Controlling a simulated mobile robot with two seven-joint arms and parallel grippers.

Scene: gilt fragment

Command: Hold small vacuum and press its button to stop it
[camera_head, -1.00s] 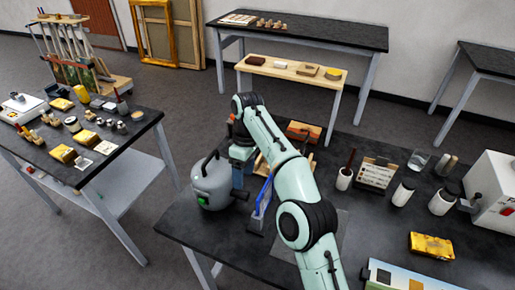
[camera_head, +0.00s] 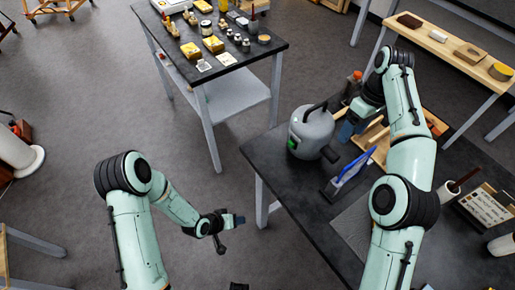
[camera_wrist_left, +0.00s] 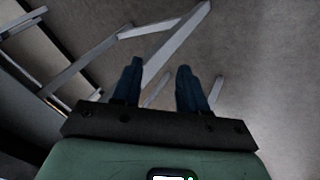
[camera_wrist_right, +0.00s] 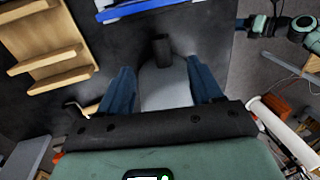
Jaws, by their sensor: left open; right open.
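The small vacuum (camera_head: 314,133) is a rounded grey canister with a dark top handle and a green button (camera_head: 293,143) on its left side. It stands at the left edge of the dark table. My right gripper (camera_head: 347,131) is open just right of the vacuum. In the right wrist view, the grey vacuum body (camera_wrist_right: 166,90) and its black protruding part show between the spread fingers (camera_wrist_right: 160,68); contact cannot be told. My left gripper (camera_head: 236,220) is open and empty, left of the table edge above the floor. Its spread fingers (camera_wrist_left: 157,75) show in the left wrist view.
A blue-edged upright item (camera_head: 348,172) and a wooden rack (camera_head: 378,140) stand close to the vacuum on the table. A second table (camera_head: 270,55) with several small items is at the back. Open floor lies between the tables.

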